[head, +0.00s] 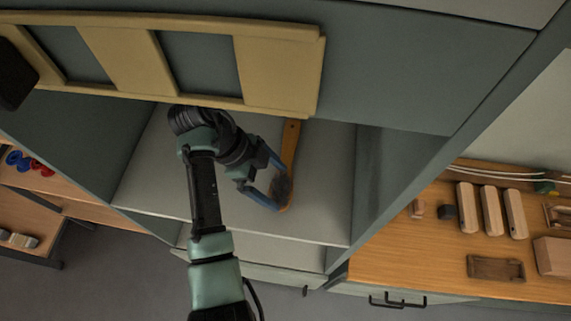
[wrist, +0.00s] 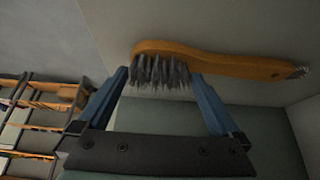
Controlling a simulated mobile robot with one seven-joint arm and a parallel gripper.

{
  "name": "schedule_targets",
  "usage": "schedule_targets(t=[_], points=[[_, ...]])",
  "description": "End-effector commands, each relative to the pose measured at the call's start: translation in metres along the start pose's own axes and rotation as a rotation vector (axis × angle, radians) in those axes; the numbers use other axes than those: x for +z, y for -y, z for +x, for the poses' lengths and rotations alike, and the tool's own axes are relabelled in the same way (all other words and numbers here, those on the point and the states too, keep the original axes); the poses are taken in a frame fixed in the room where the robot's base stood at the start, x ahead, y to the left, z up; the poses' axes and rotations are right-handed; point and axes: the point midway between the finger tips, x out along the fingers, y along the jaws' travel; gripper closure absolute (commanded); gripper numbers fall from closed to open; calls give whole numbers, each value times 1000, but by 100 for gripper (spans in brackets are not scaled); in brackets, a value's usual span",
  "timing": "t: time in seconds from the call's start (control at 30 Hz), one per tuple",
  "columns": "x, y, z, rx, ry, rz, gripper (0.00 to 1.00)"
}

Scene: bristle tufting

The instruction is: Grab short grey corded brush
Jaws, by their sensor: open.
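A brush with an orange-brown wooden handle (head: 291,140) and short dark grey bristles lies on the pale cabinet shelf (head: 325,190). In the wrist view the brush (wrist: 230,65) lies across the top, with its bristle tuft (wrist: 160,71) between my gripper's blue fingers. My gripper (head: 279,188) is open around the brush's bristle end in the head view. In the wrist view the gripper (wrist: 162,80) has one finger on each side of the tuft. Whether the fingers touch the brush is unclear. A small pale cord or loop shows at the handle's end (wrist: 300,72).
The cabinet's side walls (head: 375,185) enclose the shelf, and a tan-framed panel (head: 280,70) hangs above it. A wooden workbench (head: 430,250) to the right holds several wooden blocks. Another bench (head: 80,210) at left holds red and blue items. The shelf around the brush is clear.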

Motion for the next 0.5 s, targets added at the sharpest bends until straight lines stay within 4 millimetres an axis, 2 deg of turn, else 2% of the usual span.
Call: schedule_targets(t=[0.13, 0.33, 0.37, 0.5], points=[[-1, -1, 9, 1, 0, -1, 0], [-1, 0, 10, -1, 1, 0, 0], [-1, 0, 10, -1, 1, 0, 2], [-1, 0, 10, -1, 1, 0, 27]])
